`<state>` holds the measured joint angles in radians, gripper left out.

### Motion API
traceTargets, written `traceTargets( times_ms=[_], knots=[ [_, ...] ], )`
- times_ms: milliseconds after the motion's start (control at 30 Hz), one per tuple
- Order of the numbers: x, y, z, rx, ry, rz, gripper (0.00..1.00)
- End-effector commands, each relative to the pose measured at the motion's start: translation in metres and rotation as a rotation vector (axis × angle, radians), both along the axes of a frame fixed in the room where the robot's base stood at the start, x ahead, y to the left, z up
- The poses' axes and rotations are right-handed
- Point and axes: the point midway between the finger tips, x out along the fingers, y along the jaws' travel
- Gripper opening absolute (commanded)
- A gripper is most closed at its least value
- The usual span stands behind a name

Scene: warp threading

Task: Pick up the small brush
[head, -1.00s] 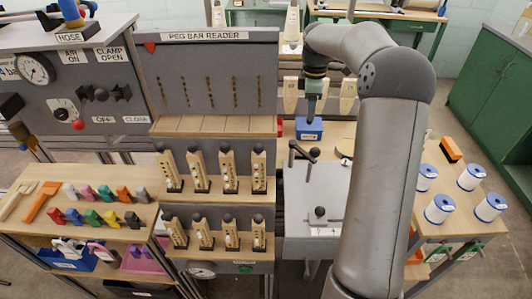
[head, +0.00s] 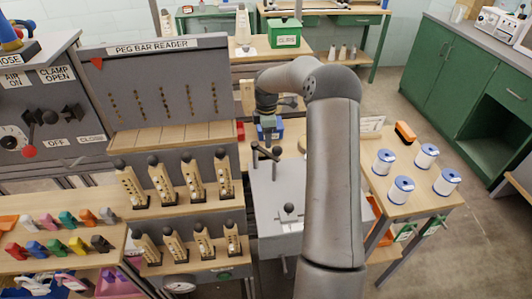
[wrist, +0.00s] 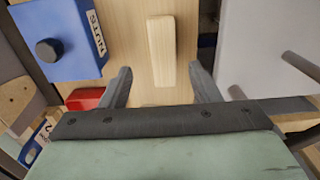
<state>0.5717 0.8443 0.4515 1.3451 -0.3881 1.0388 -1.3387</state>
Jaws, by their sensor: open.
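My gripper (wrist: 160,74) is open, with its two dark fingers apart and nothing held between them. In the wrist view a small pale wooden bar (wrist: 161,50) lies on a wooden surface just beyond and between the fingertips. It may be the small brush; no bristles show. In the head view my gripper (head: 268,137) is low by a blue box, and its fingertips are hard to make out. An orange-and-black block (head: 405,132), brush-like, sits on the right table, away from my gripper.
A blue NUTS box (wrist: 62,38) with a dark knob stands close left of my gripper, with a red item (wrist: 85,98) below it. A grey machine (head: 285,205) with black handles stands in front. White spools (head: 401,190) are on the right table (head: 412,207).

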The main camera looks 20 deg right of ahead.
Motion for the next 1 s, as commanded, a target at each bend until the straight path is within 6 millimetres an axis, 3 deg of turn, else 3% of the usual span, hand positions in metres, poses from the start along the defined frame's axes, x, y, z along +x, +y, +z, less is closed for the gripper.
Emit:
traceTargets(
  times_ms=[300,600,633,800,1000],
  knots=[
    [-0.004,0.004,-0.043,0.001,0.003,0.001,0.56],
    [-0.004,0.003,-0.05,-0.001,0.0,0.0,0.56],
    [-0.004,0.003,-0.05,-0.001,0.0,0.0,0.54],
    [-0.004,0.004,-0.049,-0.001,0.0,0.0,0.07],
    [-0.004,0.004,-0.049,0.0,0.0,0.0,0.03]
  ],
)
